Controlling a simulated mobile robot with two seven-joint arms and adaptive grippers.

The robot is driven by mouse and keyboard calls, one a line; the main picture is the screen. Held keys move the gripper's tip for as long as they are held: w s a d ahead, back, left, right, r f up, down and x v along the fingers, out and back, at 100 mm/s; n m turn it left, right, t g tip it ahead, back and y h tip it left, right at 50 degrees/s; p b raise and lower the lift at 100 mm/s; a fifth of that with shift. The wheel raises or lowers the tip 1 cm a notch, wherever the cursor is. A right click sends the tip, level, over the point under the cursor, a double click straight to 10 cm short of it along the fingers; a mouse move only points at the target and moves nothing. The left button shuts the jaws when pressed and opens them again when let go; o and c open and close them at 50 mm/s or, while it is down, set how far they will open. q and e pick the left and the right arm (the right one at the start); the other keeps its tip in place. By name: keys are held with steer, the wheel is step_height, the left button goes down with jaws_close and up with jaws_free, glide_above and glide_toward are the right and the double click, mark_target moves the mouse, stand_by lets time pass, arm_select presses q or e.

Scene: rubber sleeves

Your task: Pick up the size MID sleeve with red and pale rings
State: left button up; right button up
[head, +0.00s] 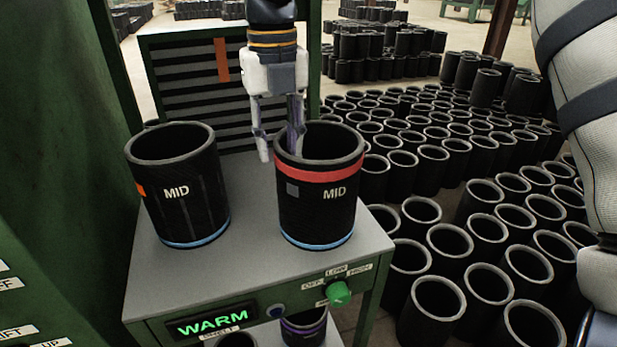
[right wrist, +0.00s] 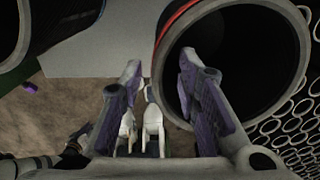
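The MID sleeve with a red ring (head: 320,205) is a black tube standing upright on the grey bench top. It has a red ring near the top, a pale blue ring at the base and a small grey square patch. My right gripper (head: 278,152) points down at its left rim, open, one finger outside the wall and one over or inside the mouth. In the right wrist view the sleeve's red-edged rim (right wrist: 168,30) lies between the spread fingers (right wrist: 157,72). Contact cannot be told.
Another MID sleeve (head: 182,195), with an orange mark and blue base ring, stands on the bench (head: 250,262) to the left. A WARM display (head: 213,320) and green knob (head: 339,292) are on the front. Many black sleeves crowd the floor right.

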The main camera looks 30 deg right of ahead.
mark_target(280, 184)
step_height(280, 184, down, 8)
steer(key=shift+s+a+f, duration=0.1)
steer(key=shift+a, duration=0.05)
jaws_close()
